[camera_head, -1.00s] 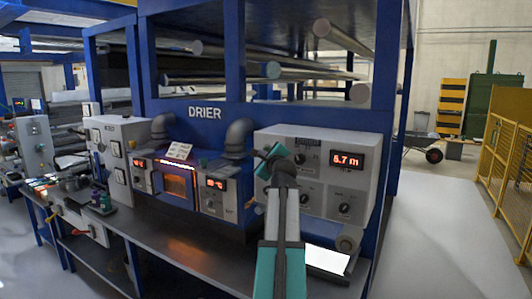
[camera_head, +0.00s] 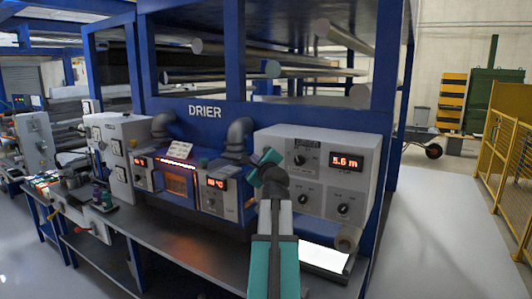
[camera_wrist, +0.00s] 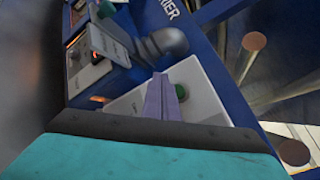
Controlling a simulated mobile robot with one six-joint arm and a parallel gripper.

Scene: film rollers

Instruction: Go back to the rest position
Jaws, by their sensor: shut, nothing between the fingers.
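My gripper (camera_wrist: 162,97) shows in the wrist view as two purple fingers. They are shut against each other with nothing between them. In the head view my arm is stretched forward over the bench, its teal end in front of the left edge of the grey control box (camera_head: 318,175). The fingers cannot be made out there. The control box has a red display reading 5.6 m and several black knobs. In the wrist view the fingers appear in front of a pale panel (camera_wrist: 205,92) with a green button; whether they touch it cannot be told.
A blue drier frame (camera_head: 240,110) with metal rollers (camera_head: 335,38) stands behind the bench (camera_head: 165,245). Left of my arm are a small oven (camera_head: 177,182) with a red display and dark pipes (camera_head: 240,135). Open floor (camera_head: 450,220) lies at right, before a yellow fence (camera_head: 508,150).

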